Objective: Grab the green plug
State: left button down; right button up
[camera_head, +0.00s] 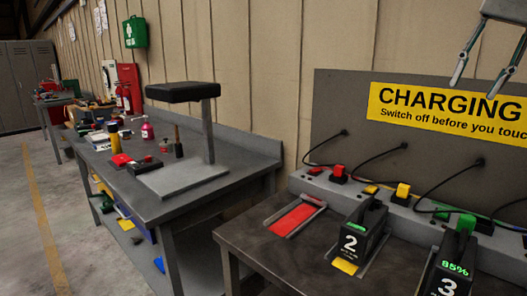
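The green plug (466,221) sits at the right on the grey socket strip (352,192), just behind the battery marked 3. A small green piece (441,213) lies on the strip to its left. My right gripper (481,82) is at the top right, in front of the charging sign and well above the green plug. Its two thin fingers are spread apart and nothing shows between them. My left gripper is not in view.
A red plug (338,171) and a yellow plug (403,191) stand on the same strip. Battery 2 (361,234) and battery 3 (457,266) stand before it. A red empty bay (295,218) is at left. Dark cables hang from the back panel.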

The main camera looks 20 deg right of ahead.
aim_at(469, 222)
jog(key=k+j, duration=0.25)
jog(key=j, duration=0.15)
jog(key=k+j, duration=0.25)
jog(key=j, duration=0.15)
jog(key=k+j, duration=0.25)
jog(key=j, duration=0.15)
